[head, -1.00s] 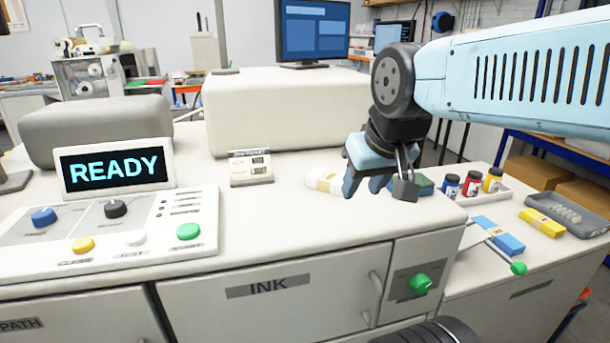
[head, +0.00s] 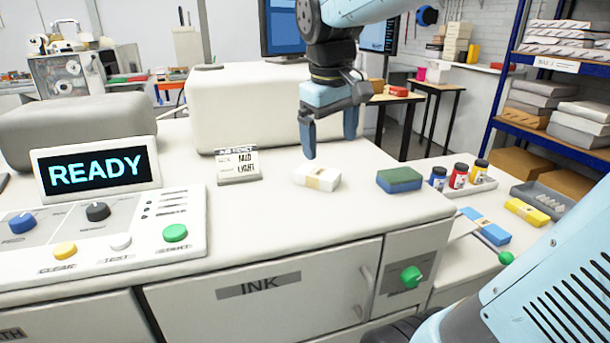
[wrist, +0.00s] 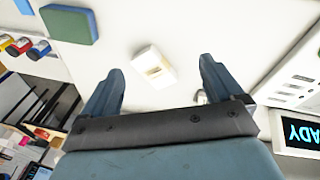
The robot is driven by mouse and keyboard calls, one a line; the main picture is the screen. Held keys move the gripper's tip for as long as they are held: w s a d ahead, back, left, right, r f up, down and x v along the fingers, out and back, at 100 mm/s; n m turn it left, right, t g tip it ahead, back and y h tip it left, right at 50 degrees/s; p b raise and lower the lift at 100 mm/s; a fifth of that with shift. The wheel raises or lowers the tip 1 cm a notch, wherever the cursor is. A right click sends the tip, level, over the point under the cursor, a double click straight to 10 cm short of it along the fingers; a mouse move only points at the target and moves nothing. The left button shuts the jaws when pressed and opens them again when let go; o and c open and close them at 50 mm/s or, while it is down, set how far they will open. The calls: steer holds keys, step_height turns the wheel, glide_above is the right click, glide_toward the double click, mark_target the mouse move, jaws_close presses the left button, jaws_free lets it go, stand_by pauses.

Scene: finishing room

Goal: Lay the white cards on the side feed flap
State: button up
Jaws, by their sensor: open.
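The white cards (head: 317,177) are a small white stack with a tan band, lying on the machine's pale top. They also show in the wrist view (wrist: 150,62), between the two fingertips in the picture. My gripper (head: 330,147) is open and empty, its fingers pointing down above and slightly behind the cards, apart from them. In the wrist view both fingers (wrist: 161,68) are spread wide. I cannot clearly pick out the side feed flap; a pale panel (head: 461,226) juts by the machine's right side, near a green-knobbed rod.
A green-topped blue block (head: 399,180) lies right of the cards. A job ticket stand (head: 237,166) is to their left, near the READY display (head: 97,170). Ink bottles (head: 458,176) and blue packs (head: 485,227) are on the right-hand surface. The machine top before the cards is clear.

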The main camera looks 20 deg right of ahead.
steer(key=w+a+n+g+h, duration=0.25)
steer(key=w+n+g, duration=0.25)
steer(key=w, duration=0.9)
glide_toward(320, 183)
steer(key=shift+y, duration=0.25)
steer(key=x, duration=0.5)
steer(key=shift+s+d+r, duration=0.1)
steer(key=shift+d, duration=0.25)
steer(key=shift+s+d+f, duration=0.1)
steer(key=shift+f, duration=0.25)
steer(key=shift+f, duration=0.25)
steer(key=shift+c, duration=0.2)
